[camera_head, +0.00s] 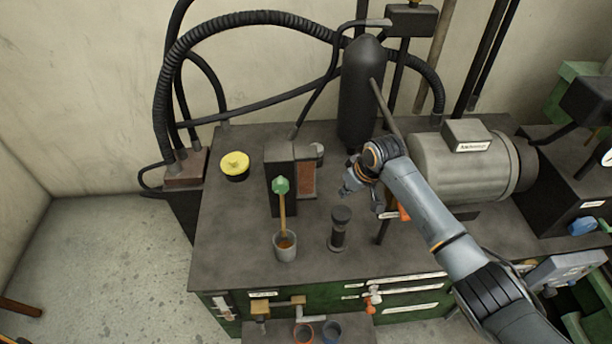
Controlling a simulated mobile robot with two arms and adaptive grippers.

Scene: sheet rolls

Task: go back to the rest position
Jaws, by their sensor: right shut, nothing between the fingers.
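My right arm comes in from the lower right and reaches over the dark bench top (240,255). My right gripper (346,190) is shut and empty, above the bench beside the black cylinder and behind the small dark upright piece (340,228). It looks apart from both, though the depth is hard to judge. My left gripper is not in view.
A grey cup (285,251) with a green-topped stick (282,203) stands left of the gripper. A black cylinder (361,95) stands behind it, and a grey motor (450,165) sits to the right. A yellow-lidded pot (235,164) is at the back left.

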